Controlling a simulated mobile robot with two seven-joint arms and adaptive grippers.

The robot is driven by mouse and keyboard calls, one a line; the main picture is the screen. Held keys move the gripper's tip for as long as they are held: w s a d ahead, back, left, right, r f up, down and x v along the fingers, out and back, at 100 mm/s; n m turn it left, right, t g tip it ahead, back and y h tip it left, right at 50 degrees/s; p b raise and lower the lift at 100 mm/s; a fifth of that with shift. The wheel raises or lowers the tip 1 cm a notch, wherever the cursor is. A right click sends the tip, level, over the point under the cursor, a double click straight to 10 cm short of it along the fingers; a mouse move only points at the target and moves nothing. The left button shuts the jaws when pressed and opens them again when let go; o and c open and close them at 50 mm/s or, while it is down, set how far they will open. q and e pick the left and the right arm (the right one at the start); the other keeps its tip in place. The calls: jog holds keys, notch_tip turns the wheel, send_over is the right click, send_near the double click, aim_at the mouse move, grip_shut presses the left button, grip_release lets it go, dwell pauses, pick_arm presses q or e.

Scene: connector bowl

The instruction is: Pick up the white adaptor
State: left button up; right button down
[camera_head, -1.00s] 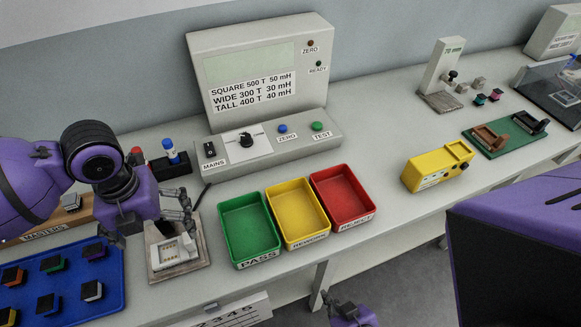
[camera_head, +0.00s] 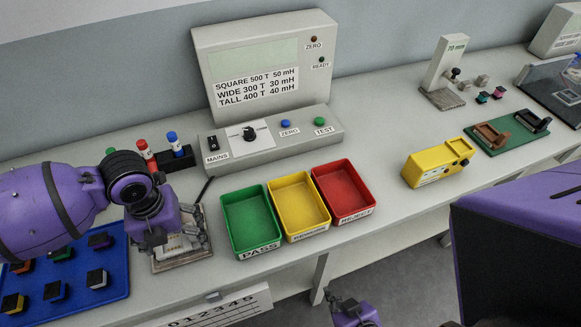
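A small white adaptor (camera_head: 178,243) sits on the square fixture plate (camera_head: 196,257) at the left of the bench, left of the green bin. My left gripper (camera_head: 165,236) is directly over the fixture and points down at it. Its fingers and wrist hide part of the adaptor. I cannot tell whether the fingers touch it or how far apart they are. My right gripper (camera_head: 345,303) shows only in part at the bottom edge, below the bench front and away from the adaptor.
Green (camera_head: 232,251), yellow (camera_head: 290,237) and red (camera_head: 346,219) bins stand right of the fixture. The grey tester (camera_head: 262,147) stands behind. A blue tray (camera_head: 110,285) of coloured blocks lies front left. A rack of markers (camera_head: 178,160) stands behind my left arm.

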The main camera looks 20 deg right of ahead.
pick_arm(q)
jog(key=c, duration=0.8)
jog(key=shift+r, duration=0.1)
